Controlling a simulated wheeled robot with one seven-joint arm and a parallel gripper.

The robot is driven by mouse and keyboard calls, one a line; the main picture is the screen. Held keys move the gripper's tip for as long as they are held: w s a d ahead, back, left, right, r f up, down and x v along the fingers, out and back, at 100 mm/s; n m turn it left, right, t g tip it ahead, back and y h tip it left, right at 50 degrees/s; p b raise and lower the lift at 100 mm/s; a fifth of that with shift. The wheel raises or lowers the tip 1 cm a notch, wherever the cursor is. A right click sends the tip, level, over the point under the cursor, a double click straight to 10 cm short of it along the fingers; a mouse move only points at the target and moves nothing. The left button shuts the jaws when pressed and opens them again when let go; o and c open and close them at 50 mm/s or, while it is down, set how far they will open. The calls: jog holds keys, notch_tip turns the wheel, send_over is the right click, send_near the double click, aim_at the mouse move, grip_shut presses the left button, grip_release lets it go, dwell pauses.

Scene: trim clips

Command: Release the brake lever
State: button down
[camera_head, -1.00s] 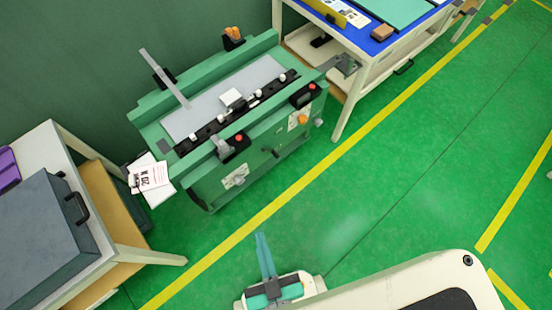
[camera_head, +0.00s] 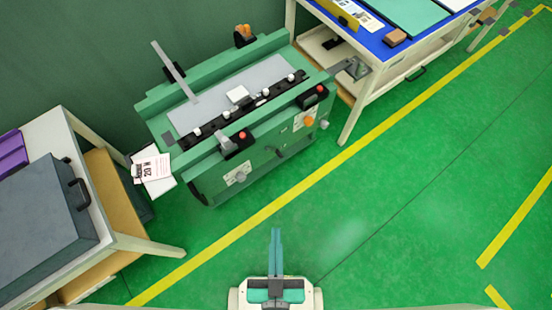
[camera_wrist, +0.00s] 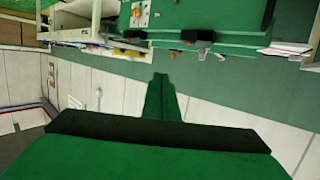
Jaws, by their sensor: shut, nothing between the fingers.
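A green machine (camera_head: 236,176) stands by the wall. A long grey lever (camera_head: 175,72) rises tilted from its far left side, and a short grey lever (camera_head: 224,138) sits by a black box with a red button (camera_head: 240,140) on its near edge. I cannot tell which one is the brake lever. My gripper (camera_head: 276,233) is shut and empty, over the floor in front of the machine and clear of both levers. In the wrist view, the shut fingers (camera_wrist: 161,80) point towards the machine's green front (camera_wrist: 200,16), seen upside down at the top.
A bench with a dark grey case (camera_head: 40,225) stands at the left. A blue-topped table (camera_head: 365,38) stands at the upper right. Paper tags (camera_head: 152,168) hang at the machine's left end. Green floor with yellow lines (camera_head: 345,165) is clear between me and the machine.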

jog(key=w+a+f+n+g, duration=0.2)
jog(key=w+a+f+g, duration=0.1)
jog(key=w+f, duration=0.8)
jog(key=w+a+f+n+g, duration=0.2)
jog(key=w+f+n+g, duration=0.1)
jog(key=w+f, duration=0.8)
jog(key=w+f+n+g+h, duration=0.1)
jog(key=w+f+g+h, duration=0.1)
jog(key=w, duration=0.5)
jog(key=shift+a+f, duration=0.35)
jog(key=shift+f, duration=0.05)
jog(key=w+d+f, duration=0.4)
jog(key=w+f, duration=0.3)
jog(key=w, duration=0.1)
jog(key=shift+d+f, duration=0.4)
